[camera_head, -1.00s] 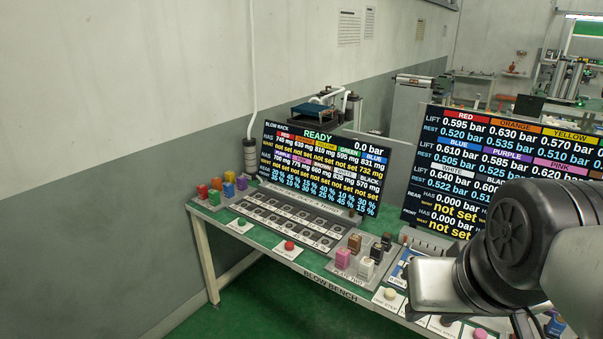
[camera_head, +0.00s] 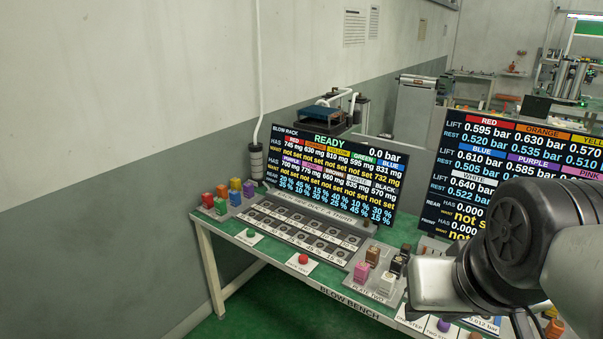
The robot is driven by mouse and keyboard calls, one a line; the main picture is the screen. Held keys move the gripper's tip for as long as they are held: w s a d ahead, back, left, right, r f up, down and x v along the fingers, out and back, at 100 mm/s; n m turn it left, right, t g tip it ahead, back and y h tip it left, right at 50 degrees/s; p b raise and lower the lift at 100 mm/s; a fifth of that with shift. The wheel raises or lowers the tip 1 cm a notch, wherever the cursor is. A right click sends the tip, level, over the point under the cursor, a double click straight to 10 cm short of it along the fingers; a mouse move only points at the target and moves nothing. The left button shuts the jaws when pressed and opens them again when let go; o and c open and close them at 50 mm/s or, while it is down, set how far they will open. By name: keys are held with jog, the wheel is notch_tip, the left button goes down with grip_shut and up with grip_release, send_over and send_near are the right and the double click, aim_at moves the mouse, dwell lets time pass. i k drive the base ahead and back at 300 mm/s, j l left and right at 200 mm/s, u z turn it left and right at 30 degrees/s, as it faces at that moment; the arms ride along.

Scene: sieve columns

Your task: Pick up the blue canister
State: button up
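The blue canister (camera_head: 235,198) stands upright at the left end of the blow bench, in a small group of coloured canisters. The green canister (camera_head: 220,206) is to its left and the purple one (camera_head: 248,189) is to its right. The yellow canister (camera_head: 235,184) is behind it. The orange canister (camera_head: 221,191) and the red canister (camera_head: 207,199) are also in this group. My arm fills the lower right of the view, well away from the blue canister. My gripper is not visible.
Plate two holds pink (camera_head: 361,272), brown, white and black canisters. Green floor lies open in front of the bench.

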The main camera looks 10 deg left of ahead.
aim_at(235, 195)
jog(key=i+j, duration=0.25)
jog(key=j, duration=0.2)
jog(key=i+j, duration=0.25)
jog(key=j, duration=0.15)
jog(key=i+j+z, duration=0.1)
jog(key=i+j, duration=0.15)
jog(key=j, duration=0.2)
jog(key=i+j, duration=0.25)
jog(key=j, duration=0.15)
jog(key=i+j, duration=0.25)
jog(key=j, duration=0.2)
jog(key=i+j, duration=0.2)
jog(key=j, duration=0.25)
jog(key=i+j+z, duration=0.1)
jog(key=i+j, duration=0.15)
jog(key=j, duration=0.2)
jog(key=i+j, duration=0.25)
jog(key=j, duration=0.2)
